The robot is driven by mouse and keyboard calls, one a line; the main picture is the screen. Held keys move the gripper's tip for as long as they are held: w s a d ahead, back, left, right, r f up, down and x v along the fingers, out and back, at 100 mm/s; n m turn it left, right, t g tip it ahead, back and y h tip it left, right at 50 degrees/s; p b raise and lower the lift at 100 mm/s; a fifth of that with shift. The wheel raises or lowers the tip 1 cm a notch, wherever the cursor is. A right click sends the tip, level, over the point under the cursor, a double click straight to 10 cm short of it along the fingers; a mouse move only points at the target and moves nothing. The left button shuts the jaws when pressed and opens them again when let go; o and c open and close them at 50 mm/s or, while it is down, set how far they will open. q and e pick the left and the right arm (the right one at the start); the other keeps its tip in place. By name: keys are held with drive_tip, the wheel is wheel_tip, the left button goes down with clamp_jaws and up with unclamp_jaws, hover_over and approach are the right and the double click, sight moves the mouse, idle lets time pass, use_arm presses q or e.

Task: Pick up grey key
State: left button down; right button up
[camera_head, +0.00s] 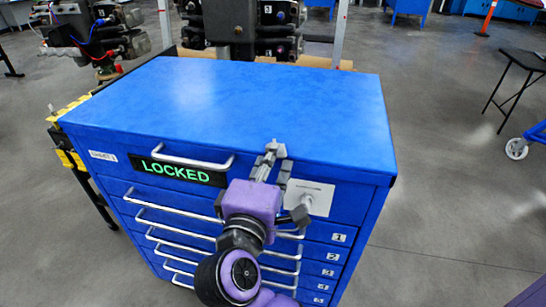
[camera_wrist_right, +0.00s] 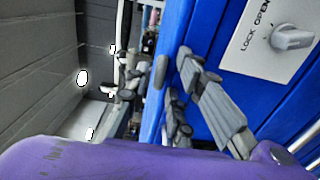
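My right gripper (camera_head: 274,164) is at the front top edge of the blue cabinet (camera_head: 240,95), between the LOCKED sign and the lock plate. It also shows in the right wrist view (camera_wrist_right: 174,68), its grey fingers close together with a narrow blue gap between them. It looks partly open. The lock plate (camera_head: 310,197) has a grey knob, which shows in the wrist view (camera_wrist_right: 293,39) with LOCK and OPEN marks. My left gripper is out of view.
The cabinet top is bare. Silver handles (camera_head: 193,162) stick out from the numbered drawers. A green-lit LOCKED sign (camera_head: 178,172) is on the front. Machinery (camera_head: 240,25) stands behind the cabinet.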

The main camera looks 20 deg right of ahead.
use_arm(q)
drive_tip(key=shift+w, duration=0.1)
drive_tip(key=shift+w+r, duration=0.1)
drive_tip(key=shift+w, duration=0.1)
use_arm(e)
clamp_jaws()
